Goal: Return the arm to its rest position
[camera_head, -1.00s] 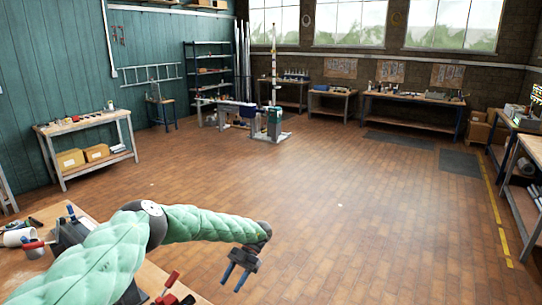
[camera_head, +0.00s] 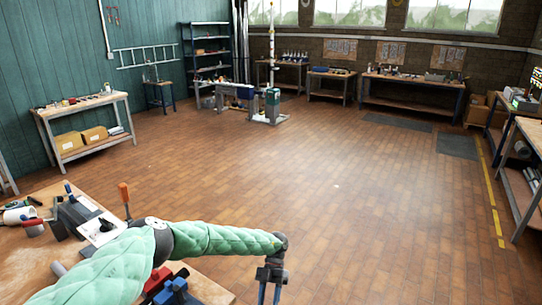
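My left arm, in a green quilted sleeve, comes in from the lower left of the head view and reaches over the near bench. My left gripper (camera_head: 269,292) hangs from its end, pointing down over the floor to the right of the bench. My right arm and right gripper do not show.
The near wooden bench (camera_head: 30,262) holds a red vise, a blue tool, a clamp with an orange handle and a white roll. A side bench (camera_head: 82,108) stands along the left wall. The mast (camera_head: 272,60) stands at the back. The middle floor (camera_head: 340,185) is clear.

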